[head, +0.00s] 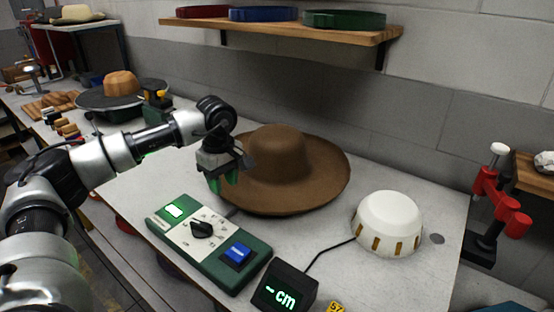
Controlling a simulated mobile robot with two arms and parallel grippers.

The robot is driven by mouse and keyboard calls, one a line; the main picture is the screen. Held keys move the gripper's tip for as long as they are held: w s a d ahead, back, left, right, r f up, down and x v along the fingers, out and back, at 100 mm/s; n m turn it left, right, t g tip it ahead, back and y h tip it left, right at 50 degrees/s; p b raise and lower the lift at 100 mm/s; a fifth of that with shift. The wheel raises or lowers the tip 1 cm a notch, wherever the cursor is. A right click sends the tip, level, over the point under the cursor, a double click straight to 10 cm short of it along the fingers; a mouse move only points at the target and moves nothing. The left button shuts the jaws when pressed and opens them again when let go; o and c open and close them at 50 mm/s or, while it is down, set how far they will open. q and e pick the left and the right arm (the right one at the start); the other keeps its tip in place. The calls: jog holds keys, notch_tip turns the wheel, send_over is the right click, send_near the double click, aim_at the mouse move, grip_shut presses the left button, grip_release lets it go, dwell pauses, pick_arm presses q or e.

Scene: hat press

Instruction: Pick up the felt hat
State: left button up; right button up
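The brown felt hat (318,178) sits upright on the white-grey table, with its round crown up and its wide brim spread out. My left gripper (224,183) points down at the left edge of the brim and covers a small part of it. Its two green-tipped fingers look apart, with a gap between them. I cannot tell whether they touch the brim. The hat rests on the table and does not look lifted. My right gripper is not in view.
A green control box (173,211) with a dial and blue button lies in front of the hat. A black display (284,288) and a white slotted dome (390,218) stand to the right. A wooden shelf (290,33) hangs above. A red-armed stand (490,190) is far right.

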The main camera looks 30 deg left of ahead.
aim_at(224, 193)
pick_arm(q)
jog(key=shift+f, duration=1.85)
grip_shut()
notch_tip(224, 193, up, 10)
jog(key=c, duration=0.6)
grip_release()
grip_shut()
